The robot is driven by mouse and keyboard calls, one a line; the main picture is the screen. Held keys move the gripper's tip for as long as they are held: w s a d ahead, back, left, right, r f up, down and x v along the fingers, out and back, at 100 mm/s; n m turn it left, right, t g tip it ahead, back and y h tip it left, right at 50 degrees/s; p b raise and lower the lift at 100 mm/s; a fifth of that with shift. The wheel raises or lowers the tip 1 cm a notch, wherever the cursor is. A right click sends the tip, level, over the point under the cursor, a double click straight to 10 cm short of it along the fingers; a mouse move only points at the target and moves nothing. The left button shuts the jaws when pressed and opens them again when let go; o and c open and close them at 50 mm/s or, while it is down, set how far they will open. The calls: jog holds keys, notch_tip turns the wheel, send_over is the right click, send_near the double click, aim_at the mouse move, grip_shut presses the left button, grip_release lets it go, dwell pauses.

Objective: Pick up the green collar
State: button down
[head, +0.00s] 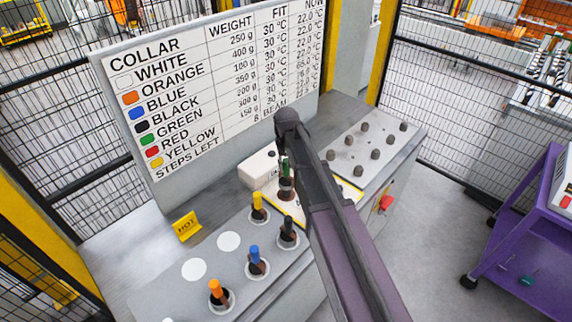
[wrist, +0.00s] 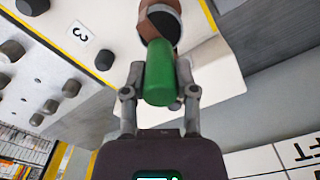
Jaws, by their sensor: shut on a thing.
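The green collar has a green upright grip (wrist: 159,75) with a dark and brown base below it, seen in the wrist view. My gripper (wrist: 160,82) is shut on the green grip, one finger on each side. In the head view the green collar (head: 286,184) is at the end of my arm, partly hidden by it, over a pale yellow-edged plate. I cannot tell whether its base touches what is below.
Yellow (head: 258,203), black (head: 288,230), blue (head: 255,254) and orange (head: 216,289) collars stand on the bench's front part. A HOT sign (head: 187,226) is at left. Several dark pegs (head: 375,153) stand at right. A board (head: 215,85) rises behind.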

jog(key=shift+r+p, duration=1.8)
jog(key=shift+r, duration=0.45)
jog(key=shift+r, duration=0.15)
jog(key=shift+r+p, duration=2.35)
jog(key=shift+p, duration=0.2)
jog(key=shift+a+f, duration=0.1)
